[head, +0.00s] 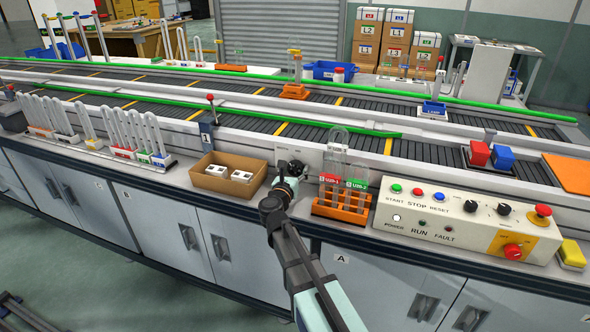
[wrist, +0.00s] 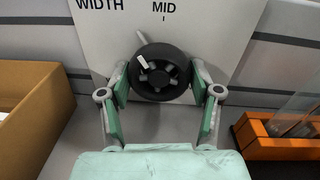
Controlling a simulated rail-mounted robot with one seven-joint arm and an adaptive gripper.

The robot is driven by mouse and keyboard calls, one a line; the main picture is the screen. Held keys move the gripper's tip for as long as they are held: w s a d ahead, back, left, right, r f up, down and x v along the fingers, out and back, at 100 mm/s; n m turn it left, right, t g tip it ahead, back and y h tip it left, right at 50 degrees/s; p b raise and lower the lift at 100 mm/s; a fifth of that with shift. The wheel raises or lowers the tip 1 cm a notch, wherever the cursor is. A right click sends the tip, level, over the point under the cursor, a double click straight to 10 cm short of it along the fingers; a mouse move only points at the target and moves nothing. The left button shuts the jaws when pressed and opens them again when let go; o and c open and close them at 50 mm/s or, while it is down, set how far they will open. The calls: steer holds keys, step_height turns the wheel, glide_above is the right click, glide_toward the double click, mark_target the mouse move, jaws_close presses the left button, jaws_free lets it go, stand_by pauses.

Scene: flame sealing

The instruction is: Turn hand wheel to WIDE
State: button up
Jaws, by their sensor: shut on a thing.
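The hand wheel is a dark round wheel with a spoked hub (wrist: 160,72), set in front of a pale plate (wrist: 110,30) marked WIDTH and MID. A white mark on the hub points to the upper left. WIDE is not visible in the wrist view. My gripper (wrist: 160,82) has its fingers on the left and right sides of the wheel, shut on it. In the head view my gripper (head: 287,184) is at the wheel on the conveyor's front side, and my arm partly hides the wheel.
A cardboard box (head: 228,174) with white parts stands close left of my gripper. An orange rack (head: 341,205) with tubes stands close right. A control panel (head: 465,220) with buttons is further right. The conveyor (head: 250,122) runs behind.

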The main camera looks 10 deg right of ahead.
steer(key=n+p, duration=0.3)
steer(key=p, duration=0.1)
steer(key=shift+r+n, duration=0.3)
steer(key=shift+n, duration=0.1)
steer(key=n+p, duration=0.4)
steer(key=p, duration=0.1)
steer(key=shift+n, duration=0.3)
steer(key=n+p, duration=0.4)
steer(key=shift+g+p, duration=0.3)
steer(key=shift+g, duration=0.1)
steer(key=shift+f+n+h+p, duration=0.1)
steer(key=shift+n+h+p, duration=0.2)
steer(key=shift+n+p, duration=1)
steer(key=o, duration=1.1)
steer(key=shift+d, duration=0.1)
steer(key=shift+o, duration=0.2)
steer(key=shift+f, duration=0.1)
